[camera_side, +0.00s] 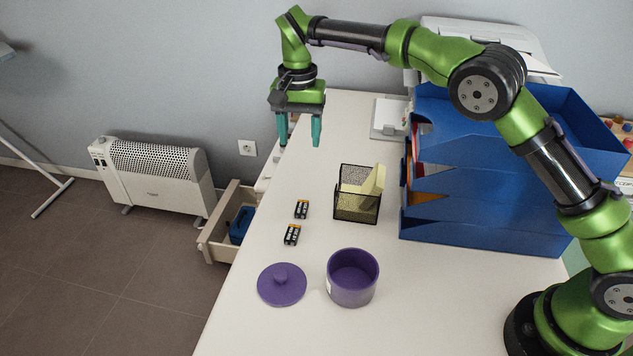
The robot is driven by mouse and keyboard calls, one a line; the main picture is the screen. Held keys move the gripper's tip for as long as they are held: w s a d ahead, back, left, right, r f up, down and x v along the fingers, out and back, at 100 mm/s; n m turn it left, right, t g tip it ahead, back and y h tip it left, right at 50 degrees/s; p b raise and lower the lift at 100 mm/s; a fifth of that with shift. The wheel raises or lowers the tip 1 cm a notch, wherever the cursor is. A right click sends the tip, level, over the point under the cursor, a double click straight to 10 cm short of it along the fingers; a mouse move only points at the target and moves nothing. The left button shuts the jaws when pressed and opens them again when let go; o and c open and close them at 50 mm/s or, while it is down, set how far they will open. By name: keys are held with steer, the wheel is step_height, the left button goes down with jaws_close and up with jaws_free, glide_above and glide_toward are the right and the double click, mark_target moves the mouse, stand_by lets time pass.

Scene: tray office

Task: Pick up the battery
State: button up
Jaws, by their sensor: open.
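Two small dark battery items lie on the white table. One battery (301,209) is farther back, and the other battery (292,235) is a little nearer the camera; both are black with orange-gold ends, and each looks like a pair of cells side by side. My gripper (299,141) has teal fingers pointing down. It is open and empty, high above the table's left edge and behind both batteries, touching neither.
A black mesh holder (357,205) with yellow notes stands right of the batteries. A purple pot (352,278) and its purple lid (282,285) are in front. Blue stacked trays (480,215) stand at the right. An open drawer (222,235) juts out at the left.

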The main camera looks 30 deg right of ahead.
glide_above(302, 203)
steer(key=w, duration=0.1)
steer(key=f, duration=1.1)
steer(key=shift+d+f, duration=0.15)
steer(key=shift+d, duration=0.15)
steer(key=shift+s+a+f, duration=0.1)
steer(key=shift+s+f, duration=0.05)
steer(key=shift+f, duration=0.75)
steer(key=shift+s+a+f, duration=0.1)
steer(key=shift+s+f, duration=0.05)
steer(key=shift+f, duration=0.75)
steer(key=shift+s+f, duration=0.15)
steer(key=shift+f, duration=0.75)
steer(key=shift+c, duration=0.3)
jaws_close()
step_height(302, 203, up, 10)
